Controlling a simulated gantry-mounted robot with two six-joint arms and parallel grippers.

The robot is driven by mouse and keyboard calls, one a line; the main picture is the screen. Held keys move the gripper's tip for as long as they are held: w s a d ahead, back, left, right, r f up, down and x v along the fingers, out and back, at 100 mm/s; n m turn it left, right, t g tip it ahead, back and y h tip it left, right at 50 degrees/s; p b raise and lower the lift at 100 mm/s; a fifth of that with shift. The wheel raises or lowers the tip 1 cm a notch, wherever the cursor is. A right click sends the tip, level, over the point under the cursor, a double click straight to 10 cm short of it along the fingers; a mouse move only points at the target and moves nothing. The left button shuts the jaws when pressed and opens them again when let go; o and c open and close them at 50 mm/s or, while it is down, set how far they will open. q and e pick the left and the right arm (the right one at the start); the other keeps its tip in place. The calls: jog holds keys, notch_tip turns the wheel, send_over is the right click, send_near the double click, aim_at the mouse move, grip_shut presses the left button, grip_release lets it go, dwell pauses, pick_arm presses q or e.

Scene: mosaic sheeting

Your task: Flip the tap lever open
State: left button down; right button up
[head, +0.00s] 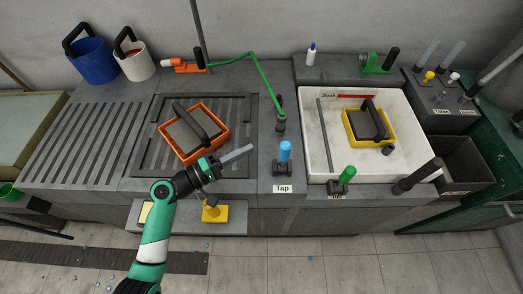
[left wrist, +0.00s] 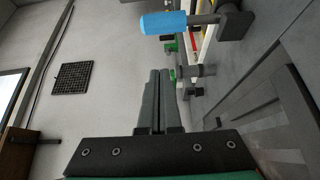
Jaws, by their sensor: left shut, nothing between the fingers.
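The tap lever (head: 285,152) has a blue cylindrical grip on a dark base and stands upright behind the white label "Tap" (head: 282,188) on the counter's front strip. My left gripper (head: 249,149) is just left of the lever, fingers together and empty, pointing toward it with a gap between. In the left wrist view the closed fingers (left wrist: 158,80) are in the middle and the blue grip (left wrist: 163,23) is above them, apart from them. My right gripper is not in view.
An orange tray (head: 222,143) with a handled block sits left of the lever. A green-handled lever (head: 348,174) stands at the front of the white sink (head: 312,120) to the right. A green hose (head: 262,75) runs behind the tap lever.

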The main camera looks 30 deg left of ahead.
aim_at(284, 159)
pick_arm(q)
jog(key=shift+a+f+n+y, duration=0.3)
jog(key=shift+a+f+y, duration=0.1)
jog(key=shift+a, duration=0.2)
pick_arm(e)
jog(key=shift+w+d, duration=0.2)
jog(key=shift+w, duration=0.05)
pick_arm(q)
jog(key=w+d, duration=0.6)
jog(key=d, duration=0.1)
jog(key=shift+w+b, duration=0.25)
jog(key=shift+b, duration=0.15)
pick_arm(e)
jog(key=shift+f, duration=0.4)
